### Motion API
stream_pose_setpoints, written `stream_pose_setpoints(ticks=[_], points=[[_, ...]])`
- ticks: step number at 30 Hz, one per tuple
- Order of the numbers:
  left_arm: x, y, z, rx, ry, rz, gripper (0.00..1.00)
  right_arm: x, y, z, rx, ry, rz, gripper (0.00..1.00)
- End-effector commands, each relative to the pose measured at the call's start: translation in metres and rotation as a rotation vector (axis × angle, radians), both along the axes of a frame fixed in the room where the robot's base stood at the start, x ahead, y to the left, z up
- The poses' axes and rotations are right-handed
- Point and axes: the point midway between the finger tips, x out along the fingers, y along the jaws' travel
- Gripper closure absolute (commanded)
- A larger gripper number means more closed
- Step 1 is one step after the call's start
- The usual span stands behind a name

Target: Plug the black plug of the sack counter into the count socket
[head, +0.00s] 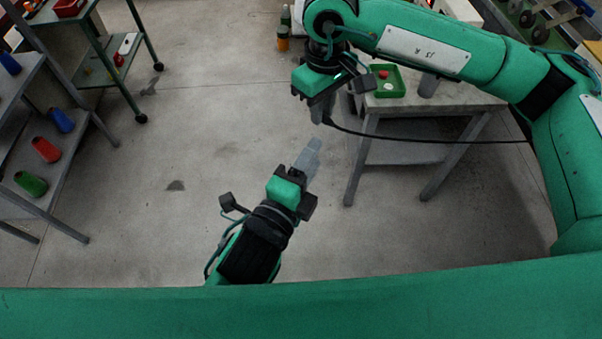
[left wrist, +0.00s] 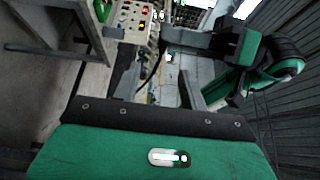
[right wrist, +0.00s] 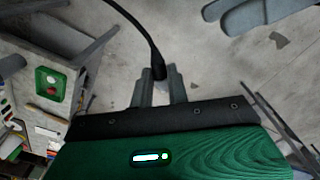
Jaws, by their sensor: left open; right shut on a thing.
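My right gripper (head: 322,112) is shut on the black plug (right wrist: 158,72), which sits between its two grey fingers in the right wrist view. A black cord (right wrist: 140,28) runs up from the plug; in the head view the cord (head: 430,139) stretches right, past the grey table. My left gripper (head: 309,157) is open and empty, below and slightly left of the right one and apart from it. Its fingers also show in the right wrist view (right wrist: 265,14). A panel with coloured buttons (left wrist: 134,20) shows in the left wrist view; I cannot make out the count socket.
A grey table (head: 440,100) with a green tray (head: 399,80) stands at the right, beneath my right arm. A shelf with coloured cones (head: 45,150) stands at the left, a green trolley (head: 95,45) behind it. The floor between is mostly clear.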

Motion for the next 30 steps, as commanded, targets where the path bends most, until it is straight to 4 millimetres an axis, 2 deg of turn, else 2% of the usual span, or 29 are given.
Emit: stream_pose_setpoints(ticks=[1,6,12,17,25,30], points=[[0.01,-0.006,0.001,-0.002,-0.003,0.002,0.57,0.0,0.002,0.001,0.004,0.0,0.002,1.0],[0.037,-0.022,0.001,-0.001,-0.002,0.001,0.57,0.0,0.002,0.001,0.004,0.0,0.002,1.0],[0.058,-0.035,0.0,-0.001,0.0,0.001,0.57,0.0,0.002,0.001,0.004,0.0,0.002,1.0],[0.065,-0.039,0.0,-0.001,0.001,0.0,0.57,0.0,0.002,0.001,0.005,-0.001,0.002,1.0],[0.065,-0.04,0.0,-0.001,0.001,0.0,0.57,0.0,0.002,0.001,0.005,-0.001,0.002,1.0],[0.065,-0.04,0.0,0.0,0.001,0.0,0.9,0.0,0.002,0.001,0.005,-0.001,0.002,1.0]])
